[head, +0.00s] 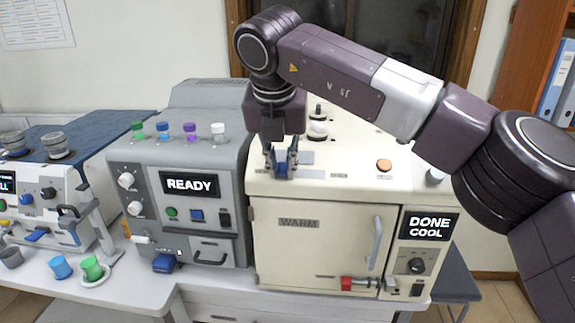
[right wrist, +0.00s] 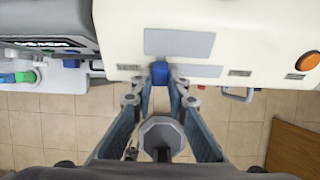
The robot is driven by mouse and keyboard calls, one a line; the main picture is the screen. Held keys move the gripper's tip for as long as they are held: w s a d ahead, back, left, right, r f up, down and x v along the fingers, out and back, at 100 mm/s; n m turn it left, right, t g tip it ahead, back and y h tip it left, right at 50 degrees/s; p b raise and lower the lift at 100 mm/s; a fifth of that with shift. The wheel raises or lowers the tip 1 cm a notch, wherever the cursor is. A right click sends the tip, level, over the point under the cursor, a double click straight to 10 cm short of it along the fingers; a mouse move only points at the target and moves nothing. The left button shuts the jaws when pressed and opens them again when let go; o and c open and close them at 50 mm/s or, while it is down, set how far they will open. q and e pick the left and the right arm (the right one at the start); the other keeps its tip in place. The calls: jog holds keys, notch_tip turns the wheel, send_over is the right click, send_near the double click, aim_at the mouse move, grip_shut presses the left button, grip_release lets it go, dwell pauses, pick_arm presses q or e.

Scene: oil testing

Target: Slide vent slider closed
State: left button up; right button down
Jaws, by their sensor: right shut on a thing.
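The vent slider is a small blue knob (right wrist: 160,73) on the top of the cream WARM oven (head: 265,230), near the top's front edge. It sits at a grey strip (right wrist: 200,71), which shows mostly to the right of the knob in the right wrist view. My right gripper (head: 282,168) reaches down from above and is shut on the knob. In the right wrist view the fingertips (right wrist: 160,80) stand on either side of it. In the head view the fingers partly hide the knob. My left gripper is not in view.
The oven's door handle (head: 375,243) and red latch (head: 346,283) are on its front. Its display (head: 430,226) reads DONE COOL. An orange button (head: 384,165) is on top at the right. A grey READY machine (head: 180,220) stands close on the left.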

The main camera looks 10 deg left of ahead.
jog(key=c, duration=2.2)
grip_release()
jog(key=shift+a+r, duration=0.1)
jog(key=shift+a, duration=0.05)
jog(key=o, duration=0.3)
jog(key=shift+a, duration=0.2)
jog(key=shift+d, duration=0.15)
jog(key=shift+s+r, duration=0.15)
jog(key=shift+r, duration=0.2)
jog(key=v, duration=1.1)
jog(key=shift+s, duration=0.15)
